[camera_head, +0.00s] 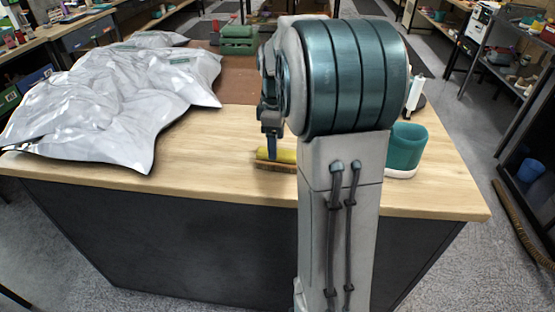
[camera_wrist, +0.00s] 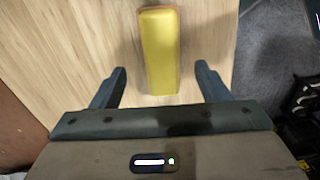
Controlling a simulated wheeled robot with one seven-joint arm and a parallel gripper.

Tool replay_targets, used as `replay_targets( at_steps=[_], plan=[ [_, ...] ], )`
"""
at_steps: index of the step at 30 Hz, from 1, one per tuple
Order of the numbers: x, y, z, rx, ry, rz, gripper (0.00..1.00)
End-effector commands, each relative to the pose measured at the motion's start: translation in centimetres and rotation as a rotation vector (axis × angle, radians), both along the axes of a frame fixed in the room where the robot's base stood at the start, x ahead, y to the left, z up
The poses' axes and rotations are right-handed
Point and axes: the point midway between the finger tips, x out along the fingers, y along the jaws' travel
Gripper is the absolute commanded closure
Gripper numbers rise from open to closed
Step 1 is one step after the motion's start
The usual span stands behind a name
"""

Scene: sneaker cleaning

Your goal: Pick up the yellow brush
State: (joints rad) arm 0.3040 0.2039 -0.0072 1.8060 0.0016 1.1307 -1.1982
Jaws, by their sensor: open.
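The yellow brush (camera_head: 283,156) lies on the wooden table top near its front edge, with a brown strip showing under its yellow body. My gripper (camera_head: 272,158) is above it, and my arm hides the area to its right. In the wrist view the yellow brush (camera_wrist: 160,50) lies lengthwise, its near end reaching between the two fingers of my gripper (camera_wrist: 160,80). The fingers are open, one on each side, with a gap between each finger and the brush.
Silvery plastic bags (camera_head: 110,95) cover the table's left side. A teal holder (camera_head: 404,150) with a white base stands right of my arm. A green object (camera_head: 238,39) sits at the back on a brown mat (camera_head: 238,85). Bare wood (camera_head: 200,150) lies left of the brush.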

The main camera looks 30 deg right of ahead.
Motion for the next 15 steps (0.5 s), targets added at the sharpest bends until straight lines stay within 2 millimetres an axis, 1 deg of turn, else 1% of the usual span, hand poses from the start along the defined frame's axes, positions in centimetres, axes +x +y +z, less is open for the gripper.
replay_targets(
  at_steps=[1, 3, 6, 9, 15],
  plan=[
    [-0.3, 0.0, -0.9, 0.002, 0.005, -0.001, 0.31],
    [-0.5, -0.1, -2.1, 0.002, 0.005, -0.001, 0.31],
    [-0.5, -0.1, -3.4, 0.001, 0.004, -0.001, 0.31],
    [-0.4, -0.1, -4.0, 0.001, 0.002, -0.001, 0.31],
    [-0.4, -0.1, -4.1, 0.001, 0.001, -0.001, 0.31]
  ],
)
